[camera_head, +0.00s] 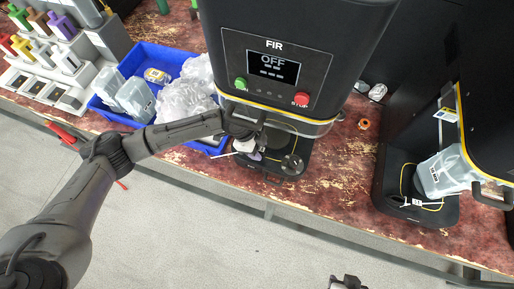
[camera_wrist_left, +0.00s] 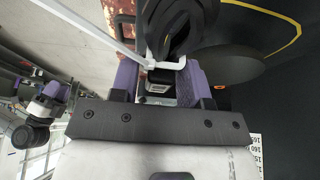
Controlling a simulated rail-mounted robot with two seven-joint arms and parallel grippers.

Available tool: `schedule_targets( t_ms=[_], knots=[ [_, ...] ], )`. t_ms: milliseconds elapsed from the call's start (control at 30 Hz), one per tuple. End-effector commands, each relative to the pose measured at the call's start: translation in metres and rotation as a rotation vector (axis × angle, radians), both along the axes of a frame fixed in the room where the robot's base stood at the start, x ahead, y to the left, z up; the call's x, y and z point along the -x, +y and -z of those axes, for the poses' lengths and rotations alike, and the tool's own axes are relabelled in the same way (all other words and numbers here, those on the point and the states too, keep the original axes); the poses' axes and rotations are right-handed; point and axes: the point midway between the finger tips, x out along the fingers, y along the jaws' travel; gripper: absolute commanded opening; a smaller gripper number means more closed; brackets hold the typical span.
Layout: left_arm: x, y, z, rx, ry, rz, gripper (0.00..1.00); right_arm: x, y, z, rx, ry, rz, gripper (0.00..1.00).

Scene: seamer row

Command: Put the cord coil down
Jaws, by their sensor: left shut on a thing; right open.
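My left gripper (camera_head: 250,146) is at the front of the machine marked FIR (camera_head: 275,65), above its black base plate (camera_head: 277,174). In the left wrist view its purple fingers (camera_wrist_left: 157,82) are shut on the black cord coil (camera_wrist_left: 178,22). A white tie (camera_wrist_left: 158,58) with a long tail is around the coil. In the head view the arm and gripper mostly hide the coil, but the white tail (camera_head: 222,155) sticks out to the left. My right gripper (camera_head: 347,283) shows small at the bottom edge, open and away from the bench.
A blue crate (camera_head: 110,116) with clear bags stands left of the machine. A rack of coloured-handled items (camera_head: 50,55) is further left. A second machine (camera_head: 420,130) with a clear pouch (camera_head: 445,172) stands right.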

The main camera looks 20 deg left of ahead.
Motion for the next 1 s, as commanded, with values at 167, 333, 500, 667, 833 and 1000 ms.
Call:
schedule_targets(
  t_ms=[167,333,500,667,833,1000],
  knots=[
    [0.000,0.002,0.006,-0.001,-0.001,-0.003,0.14,-0.001,0.000,0.002,-0.002,-0.001,0.002,0.43],
    [0.000,0.002,0.006,0.000,0.000,-0.002,0.14,-0.001,0.002,0.001,-0.008,-0.001,0.006,0.43],
    [0.000,0.002,0.011,-0.001,0.001,-0.003,0.14,-0.001,0.003,0.000,-0.011,0.000,0.007,0.43],
    [0.000,0.001,0.015,0.000,0.002,-0.001,0.14,0.000,0.003,0.000,-0.011,0.000,0.007,0.43],
    [0.000,0.002,0.018,0.000,0.000,-0.002,0.14,0.000,0.003,0.000,-0.011,0.000,0.007,0.43],
    [0.000,0.002,0.018,-0.001,0.001,-0.002,0.53,0.000,0.002,0.000,-0.008,-0.001,0.004,0.43]
  ],
)
